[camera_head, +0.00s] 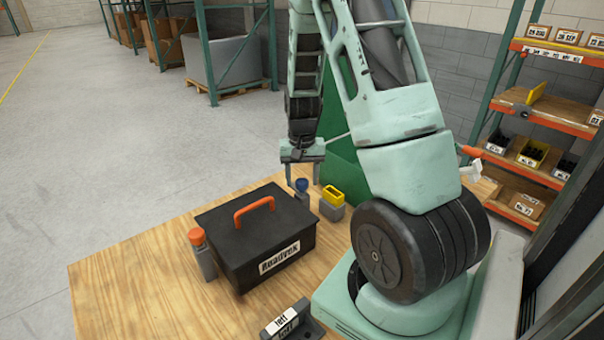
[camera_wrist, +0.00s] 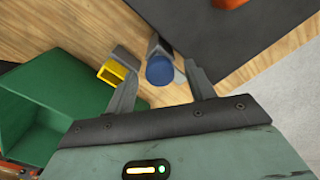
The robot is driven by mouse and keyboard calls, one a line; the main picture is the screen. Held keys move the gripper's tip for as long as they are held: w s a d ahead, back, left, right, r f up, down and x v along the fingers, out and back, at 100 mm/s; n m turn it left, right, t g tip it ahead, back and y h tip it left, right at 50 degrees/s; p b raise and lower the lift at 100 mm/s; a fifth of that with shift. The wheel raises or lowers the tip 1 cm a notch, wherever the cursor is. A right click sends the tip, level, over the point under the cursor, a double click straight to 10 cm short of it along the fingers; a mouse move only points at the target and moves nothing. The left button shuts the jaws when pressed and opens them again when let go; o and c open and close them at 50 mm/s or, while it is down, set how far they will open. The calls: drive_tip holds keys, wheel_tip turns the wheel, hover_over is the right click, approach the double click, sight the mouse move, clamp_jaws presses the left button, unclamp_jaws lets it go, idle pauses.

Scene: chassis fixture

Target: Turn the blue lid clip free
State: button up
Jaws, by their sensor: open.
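A black box (camera_head: 236,257) with an orange handle (camera_head: 254,208) and a white label stands on the wooden table. A small post with a blue round top, the blue lid clip (camera_head: 301,186), stands at the box's right far side. In the wrist view the blue clip (camera_wrist: 160,70) shows between my finger tips, beyond them, beside the dark lid (camera_wrist: 205,30). My gripper (camera_head: 303,176) is open and empty, pointing down above the clip; it also shows in the wrist view (camera_wrist: 160,80). I cannot tell whether a finger touches the clip.
A yellow-topped grey block (camera_head: 332,204) stands right of the blue clip. An orange-topped grey post (camera_head: 201,253) stands left of the box. A green bin (camera_head: 343,165) is behind. A black block labelled "left" (camera_head: 290,322) lies in front. The table's left part is clear.

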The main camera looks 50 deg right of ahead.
sight(302, 181)
wheel_tip(302, 181, up, 17)
drive_tip(key=b, duration=0.2)
drive_tip(key=shift+r, duration=0.2)
idle(0.6)
